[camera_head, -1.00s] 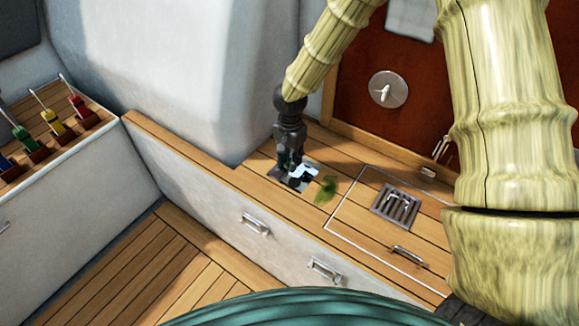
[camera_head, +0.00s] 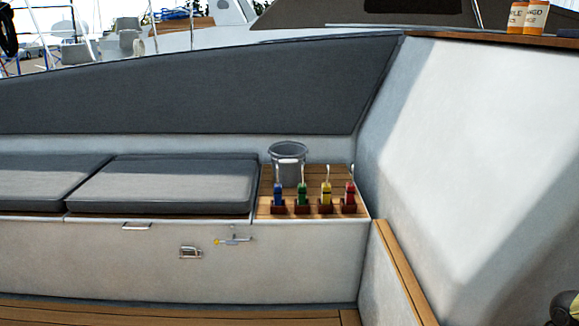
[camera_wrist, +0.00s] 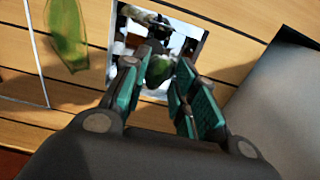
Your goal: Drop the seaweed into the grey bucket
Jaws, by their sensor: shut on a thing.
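The grey bucket (camera_head: 288,172) stands upright on the wooden end of the side bench, behind a row of coloured-handled levers. My gripper (camera_wrist: 162,74) shows only in the wrist view, low over the wooden deck. Its teal-padded fingers are shut on a small dark green clump (camera_wrist: 159,69) that looks like seaweed, partly hidden between the fingertips. Another green seaweed piece (camera_wrist: 67,36) lies flat on the planks left of the fingers, apart from them. The bucket's inside is mostly hidden in the head view.
Blue, green, yellow and red levers (camera_head: 302,196) stand in front of the bucket. Dark cushions (camera_head: 165,185) lie to its left, and a white wall (camera_head: 470,150) rises to its right. A shiny square plate (camera_wrist: 187,32) is set in the deck beyond my fingertips.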

